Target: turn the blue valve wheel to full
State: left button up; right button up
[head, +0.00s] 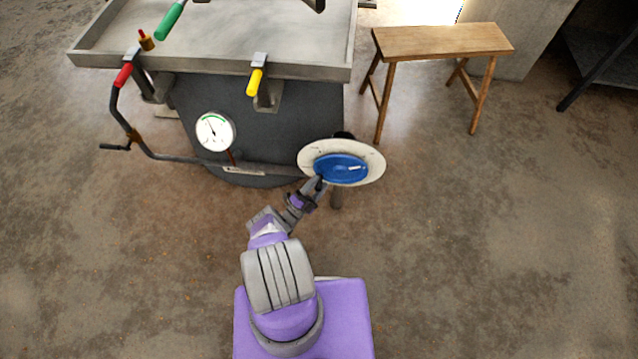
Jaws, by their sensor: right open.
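A small white mark shows on the wheel's right part. My right gripper (318,184) is open, with its fingertips at the wheel's lower left edge. I cannot tell whether they touch it. A white gauge (215,131) with a green arc stands left of the wheel, its needle pointing up and slightly left. My left gripper is not in view.
A grey metal tray table (270,72) has yellow (255,82), red (123,76) and green (171,20) handles. A bent pipe (150,152) runs low to the valve. A wooden bench (440,41) stands behind right. The floor at right is clear.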

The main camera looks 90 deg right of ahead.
jog(key=w+a, duration=0.7)
jog(key=w, duration=0.2)
jog(key=shift+a, duration=0.4)
jog(key=shift+w, duration=0.1)
